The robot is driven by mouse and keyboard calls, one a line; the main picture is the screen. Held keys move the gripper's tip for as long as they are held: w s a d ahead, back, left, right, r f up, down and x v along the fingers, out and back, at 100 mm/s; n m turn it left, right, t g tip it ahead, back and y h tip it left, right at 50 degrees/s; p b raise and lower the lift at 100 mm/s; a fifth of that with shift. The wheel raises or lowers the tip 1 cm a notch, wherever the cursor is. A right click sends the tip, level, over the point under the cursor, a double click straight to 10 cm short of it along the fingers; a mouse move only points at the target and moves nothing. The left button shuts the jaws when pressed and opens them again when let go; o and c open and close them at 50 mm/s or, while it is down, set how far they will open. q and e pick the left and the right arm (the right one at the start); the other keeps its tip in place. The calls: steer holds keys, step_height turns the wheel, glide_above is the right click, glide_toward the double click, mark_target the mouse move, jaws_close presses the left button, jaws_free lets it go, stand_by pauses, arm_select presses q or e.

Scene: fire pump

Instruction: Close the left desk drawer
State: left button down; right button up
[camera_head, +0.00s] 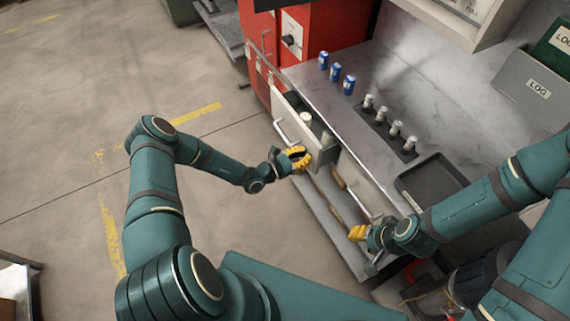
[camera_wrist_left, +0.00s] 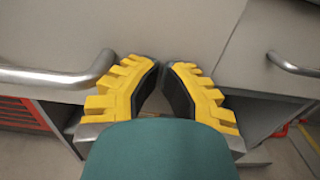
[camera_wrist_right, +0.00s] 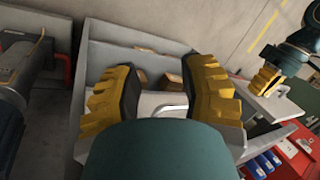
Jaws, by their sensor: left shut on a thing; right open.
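The left desk drawer (camera_head: 292,127) stands pulled out of the desk, with a few cans inside and a bar handle (camera_head: 281,133) on its front. My left gripper (camera_head: 302,158) is at the right end of that front. In the left wrist view, the handle (camera_wrist_left: 50,78) lies left of the fingers (camera_wrist_left: 163,68), whose tips are close together against the pale front; what they hold is hidden. My right gripper (camera_head: 354,233) is open by another open drawer.
The desk top (camera_head: 335,100) holds three blue cans (camera_head: 336,72), a row of silver-topped items (camera_head: 389,125) and a dark tray (camera_head: 433,186). A red cabinet (camera_head: 330,30) stands at the back. Floor left of the desk is clear.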

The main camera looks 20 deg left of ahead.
mark_target(324, 145)
arm_select(q)
steer(key=x, duration=0.7)
steer(key=shift+w+d+b, duration=0.15)
steer(key=shift+d+b, duration=0.1)
steer(key=shift+b, duration=0.15)
steer(key=shift+w, duration=0.1)
arm_select(e)
steer(key=shift+f, duration=0.45)
arm_select(q)
steer(key=shift+r, duration=0.15)
